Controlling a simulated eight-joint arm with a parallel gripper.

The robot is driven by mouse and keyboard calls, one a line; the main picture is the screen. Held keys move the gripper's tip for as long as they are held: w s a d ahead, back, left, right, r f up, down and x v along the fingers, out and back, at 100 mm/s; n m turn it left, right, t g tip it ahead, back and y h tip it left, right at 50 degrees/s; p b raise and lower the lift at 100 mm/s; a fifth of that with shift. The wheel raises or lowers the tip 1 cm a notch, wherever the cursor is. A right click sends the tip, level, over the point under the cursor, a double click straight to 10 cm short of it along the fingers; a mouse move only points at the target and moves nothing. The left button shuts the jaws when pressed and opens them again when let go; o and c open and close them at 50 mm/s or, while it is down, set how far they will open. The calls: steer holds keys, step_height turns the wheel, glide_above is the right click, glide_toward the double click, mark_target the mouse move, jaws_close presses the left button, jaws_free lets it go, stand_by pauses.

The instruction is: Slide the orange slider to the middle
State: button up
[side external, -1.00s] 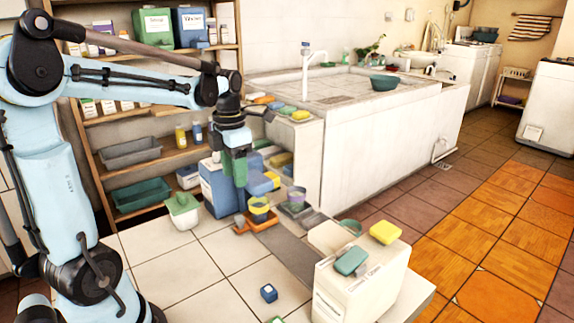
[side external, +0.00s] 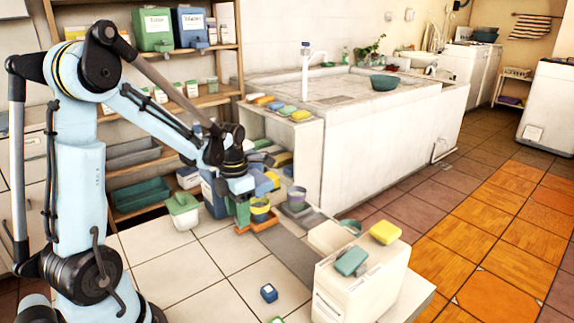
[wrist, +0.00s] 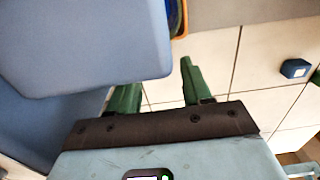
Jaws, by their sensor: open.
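A sliver of orange edge (wrist: 185,18) shows at the top of that view, beyond the blue box.
A large blue box (wrist: 85,45) crowds the left of the wrist view and stands behind my gripper. A white bin with a green lid (side external: 183,212) is to the left. A small blue block (side external: 268,293) lies on open tiles. A cream box (side external: 352,290) stands front right.

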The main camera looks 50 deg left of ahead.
steer(key=shift+f, duration=0.5)
jaws_close()
